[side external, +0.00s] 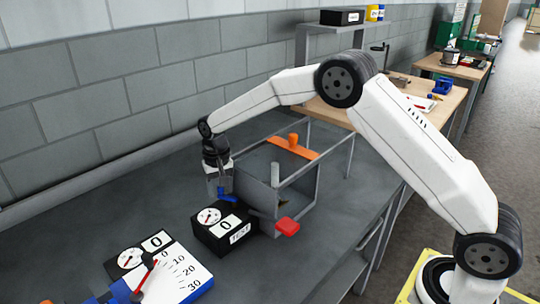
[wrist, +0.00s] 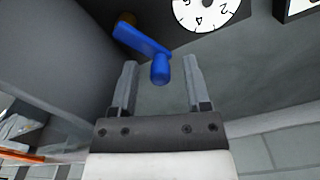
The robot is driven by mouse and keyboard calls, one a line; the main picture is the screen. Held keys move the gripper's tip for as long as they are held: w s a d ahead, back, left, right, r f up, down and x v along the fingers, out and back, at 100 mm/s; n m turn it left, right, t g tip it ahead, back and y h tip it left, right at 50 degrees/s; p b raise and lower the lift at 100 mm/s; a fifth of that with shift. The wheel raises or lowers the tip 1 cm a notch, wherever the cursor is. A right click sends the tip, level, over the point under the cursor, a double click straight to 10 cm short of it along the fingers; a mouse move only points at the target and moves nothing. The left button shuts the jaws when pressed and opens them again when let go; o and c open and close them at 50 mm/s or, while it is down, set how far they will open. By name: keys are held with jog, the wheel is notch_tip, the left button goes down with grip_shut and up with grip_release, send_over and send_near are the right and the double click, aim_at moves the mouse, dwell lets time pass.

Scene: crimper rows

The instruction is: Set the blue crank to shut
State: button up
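The blue crank (side external: 228,197) sits beside the grey metal frame, just behind the black gauge box, in the side external view. In the wrist view the blue crank (wrist: 142,40) runs from a pivot at the upper left down to a rounded knob. My gripper (side external: 219,187) points down over the crank. In the wrist view my gripper (wrist: 159,65) is open, with one finger on each side of the knob and visible gaps to both. Whether the fingers reach down level with the knob is hard to tell. I see no label for the crank's shut position.
Another gauge and a white scale (side external: 182,277) are at lower left. The bench's left side is clear.

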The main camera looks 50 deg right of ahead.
jog(key=shift+r, duration=3.9)
jog(key=n, duration=0.3)
jog(key=shift+n, duration=0.3)
jog(key=n, duration=1.4)
jog(key=shift+f, duration=0.1)
